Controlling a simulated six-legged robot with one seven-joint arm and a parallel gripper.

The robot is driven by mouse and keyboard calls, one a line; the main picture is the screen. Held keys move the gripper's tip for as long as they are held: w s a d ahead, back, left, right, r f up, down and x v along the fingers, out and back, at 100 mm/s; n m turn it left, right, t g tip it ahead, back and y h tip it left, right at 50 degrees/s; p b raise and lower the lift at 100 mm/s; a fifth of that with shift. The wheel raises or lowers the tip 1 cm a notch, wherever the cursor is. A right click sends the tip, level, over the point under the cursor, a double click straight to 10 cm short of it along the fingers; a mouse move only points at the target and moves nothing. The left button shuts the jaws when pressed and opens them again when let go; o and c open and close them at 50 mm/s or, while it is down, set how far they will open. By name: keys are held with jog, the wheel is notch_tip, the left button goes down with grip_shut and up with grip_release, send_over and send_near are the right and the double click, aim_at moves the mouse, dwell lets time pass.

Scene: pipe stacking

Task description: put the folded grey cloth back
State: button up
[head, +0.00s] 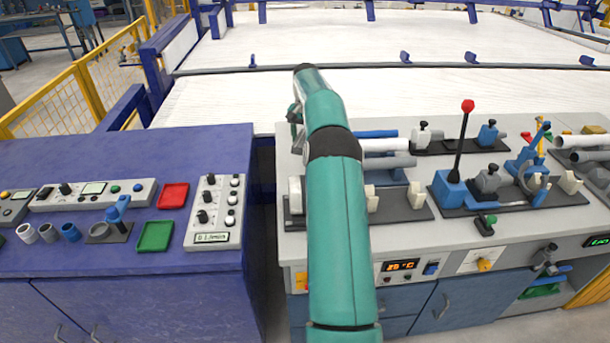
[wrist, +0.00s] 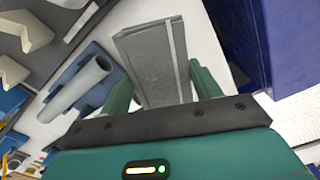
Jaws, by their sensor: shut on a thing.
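The folded grey cloth (wrist: 152,62) shows in the wrist view as a flat grey slab with a paler strip along its right side. It lies between the two green fingers of my gripper (wrist: 162,85), which is shut on it. Beyond it is the pale worktop; I cannot tell whether the cloth touches that surface. In the head view my teal arm reaches over the left end of the grey bench (head: 460,235) and hides most of the gripper and the cloth.
A grey pipe (wrist: 75,92) on a blue part lies left of the gripper. Pipes (head: 385,145) and a black lever with a red knob (head: 463,135) stand right of my arm. A blue cabinet (head: 120,190) with red and green trays is left, across a narrow gap.

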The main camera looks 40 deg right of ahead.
jog(key=f, duration=0.2)
jog(key=shift+w+f, duration=0.3)
jog(key=shift+w, duration=0.05)
jog(key=shift+s+f, duration=0.2)
jog(key=shift+f, duration=0.05)
notch_tip(320, 180, down, 10)
jog(key=shift+w+r, duration=0.1)
jog(key=shift+w, duration=0.05)
jog(key=o, duration=1)
jog(key=shift+o, duration=0.2)
notch_tip(320, 180, up, 12)
jog(key=shift+a+r, duration=0.15)
jog(key=shift+r, duration=0.05)
